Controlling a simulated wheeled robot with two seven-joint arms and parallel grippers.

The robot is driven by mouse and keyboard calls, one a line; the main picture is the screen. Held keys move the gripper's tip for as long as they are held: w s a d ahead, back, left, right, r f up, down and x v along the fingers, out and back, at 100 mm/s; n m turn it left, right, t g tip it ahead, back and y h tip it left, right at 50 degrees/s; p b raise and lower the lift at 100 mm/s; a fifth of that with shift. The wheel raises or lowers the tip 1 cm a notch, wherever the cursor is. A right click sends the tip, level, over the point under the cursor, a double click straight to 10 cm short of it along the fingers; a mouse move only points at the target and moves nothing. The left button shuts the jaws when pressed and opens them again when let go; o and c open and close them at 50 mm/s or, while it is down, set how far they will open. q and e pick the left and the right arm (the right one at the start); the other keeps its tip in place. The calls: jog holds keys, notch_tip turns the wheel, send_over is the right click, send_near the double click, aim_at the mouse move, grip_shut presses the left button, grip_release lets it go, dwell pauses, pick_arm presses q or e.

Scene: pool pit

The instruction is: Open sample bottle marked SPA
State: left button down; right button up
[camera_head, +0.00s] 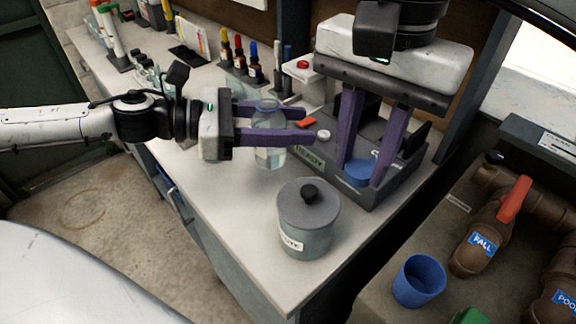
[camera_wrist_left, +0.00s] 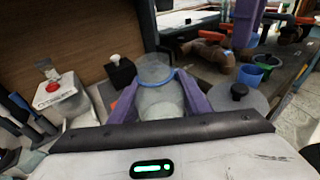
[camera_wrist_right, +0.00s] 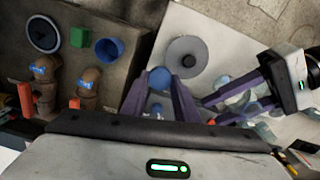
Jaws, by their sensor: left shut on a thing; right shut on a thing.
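A clear bottle (camera_head: 270,157) with some liquid stands near the bench edge, its top showing no cap; any SPA label is unreadable. My left gripper (camera_head: 310,128) is shut around it from the left. The bottle also shows between its fingers in the left wrist view (camera_wrist_left: 160,97). My right gripper (camera_head: 366,178) points down and is shut on a blue cap (camera_head: 359,169). The cap is apart from the bottle, to its right, over or at the grey tray (camera_head: 372,198); whether it touches the tray I cannot tell. It also shows in the right wrist view (camera_wrist_right: 160,78).
A grey lidded jar (camera_head: 307,220) stands at the bench's front corner. Dropper bottles (camera_head: 240,58) and a white box with a red button (camera_head: 303,72) stand behind. A blue cup (camera_head: 419,281) and brown pipes (camera_head: 484,235) are at the right. The bench's front left is bare.

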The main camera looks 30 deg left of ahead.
pick_arm(q)
jog(key=shift+s+f, duration=0.15)
jog(key=shift+f, duration=4)
jog(key=shift+f, duration=0.2)
jog(key=c, duration=1)
grip_release()
